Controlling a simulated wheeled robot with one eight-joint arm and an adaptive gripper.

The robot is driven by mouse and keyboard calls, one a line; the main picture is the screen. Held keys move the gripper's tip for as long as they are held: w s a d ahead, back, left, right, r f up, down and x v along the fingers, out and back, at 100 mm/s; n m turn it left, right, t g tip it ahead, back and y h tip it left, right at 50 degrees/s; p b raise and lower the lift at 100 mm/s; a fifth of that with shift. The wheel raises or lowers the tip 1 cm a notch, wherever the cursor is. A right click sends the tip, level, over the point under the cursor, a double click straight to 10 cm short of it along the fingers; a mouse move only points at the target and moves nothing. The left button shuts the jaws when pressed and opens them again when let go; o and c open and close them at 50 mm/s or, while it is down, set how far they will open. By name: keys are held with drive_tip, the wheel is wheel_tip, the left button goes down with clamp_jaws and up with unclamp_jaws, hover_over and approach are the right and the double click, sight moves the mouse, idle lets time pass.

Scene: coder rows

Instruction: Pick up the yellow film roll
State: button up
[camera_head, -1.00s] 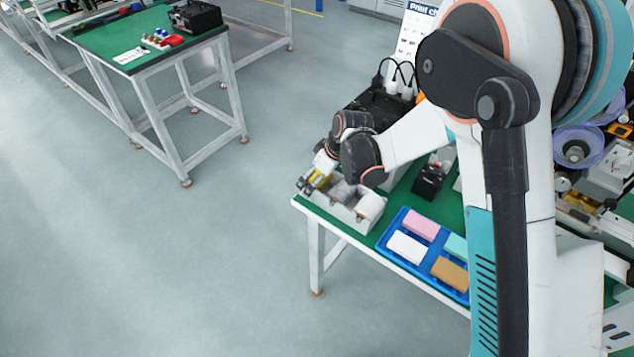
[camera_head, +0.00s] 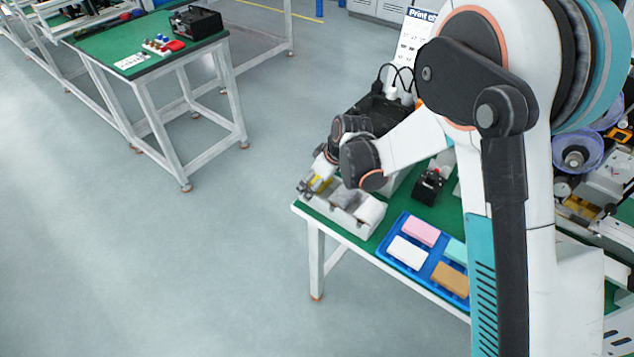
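The yellow film roll (camera_head: 319,184) shows as a small yellow patch at the left end of a white bin (camera_head: 357,224) on the green table. My gripper (camera_head: 308,188) is over that left end, with its fingers at the roll. The fingers are small in view and the roll is partly hidden by them and by the bin. I cannot tell whether they are open or shut on it. The bin's other compartments hold a grey item (camera_head: 345,196) and a white item (camera_head: 370,211).
A blue tray (camera_head: 385,250) with pink, white, teal and brown blocks lies right of the bin. A small black device (camera_head: 429,187) and a large black machine (camera_head: 380,112) stand behind. A second green table (camera_head: 110,45) is at upper left. The floor to the left is clear.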

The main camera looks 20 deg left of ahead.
wheel_tip(320, 180, up, 24)
drive_tip(key=p, duration=0.8)
drive_tip(key=shift+p, duration=0.3)
idle(0.4)
